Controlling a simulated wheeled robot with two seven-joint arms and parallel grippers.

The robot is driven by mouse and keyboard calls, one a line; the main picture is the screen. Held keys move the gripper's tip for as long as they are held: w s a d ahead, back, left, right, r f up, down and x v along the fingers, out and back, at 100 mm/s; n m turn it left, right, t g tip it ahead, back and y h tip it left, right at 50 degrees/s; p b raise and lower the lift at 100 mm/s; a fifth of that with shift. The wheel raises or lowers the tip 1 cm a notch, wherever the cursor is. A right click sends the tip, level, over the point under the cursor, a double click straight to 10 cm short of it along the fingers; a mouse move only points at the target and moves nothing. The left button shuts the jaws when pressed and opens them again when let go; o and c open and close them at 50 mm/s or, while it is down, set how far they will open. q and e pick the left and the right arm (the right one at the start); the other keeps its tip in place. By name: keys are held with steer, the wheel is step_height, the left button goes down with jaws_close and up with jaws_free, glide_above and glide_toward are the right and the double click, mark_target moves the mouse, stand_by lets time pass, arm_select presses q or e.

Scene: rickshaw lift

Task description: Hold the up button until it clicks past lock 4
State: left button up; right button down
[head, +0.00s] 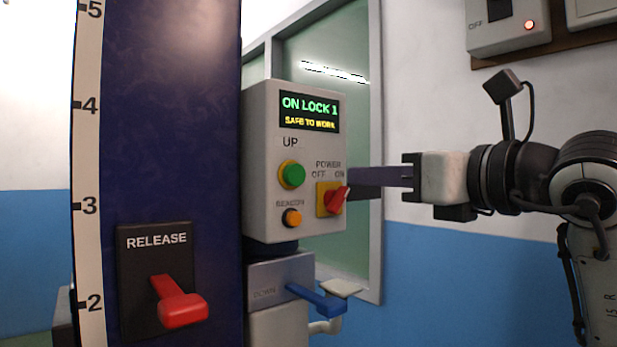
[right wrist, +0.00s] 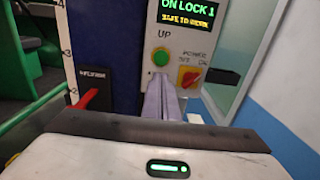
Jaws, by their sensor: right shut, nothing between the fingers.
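The green UP button (head: 292,174) with its yellow surround is on the grey control box (head: 262,150). The display (head: 309,112) reads "ON LOCK 1" and "SAFE TO WORK". My right gripper (head: 350,180) is shut and empty, its fingers pointing left at the box, beside the red power switch (head: 334,199) in the head view. In the right wrist view the fingertips (right wrist: 162,80) show just below the UP button (right wrist: 161,57). They look apart from it, but the exact gap is hard to tell. My left gripper is not in view.
A red release lever (head: 178,300) is on the blue column (head: 165,110), beside a white scale (head: 87,160) marked 2 to 5. An orange beacon button (head: 291,218) is below UP. A blue DOWN lever (head: 317,299) is under the box. A window (head: 325,60) is behind.

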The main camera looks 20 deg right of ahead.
mark_target(297, 175)
steer(key=shift+w, duration=0.1)
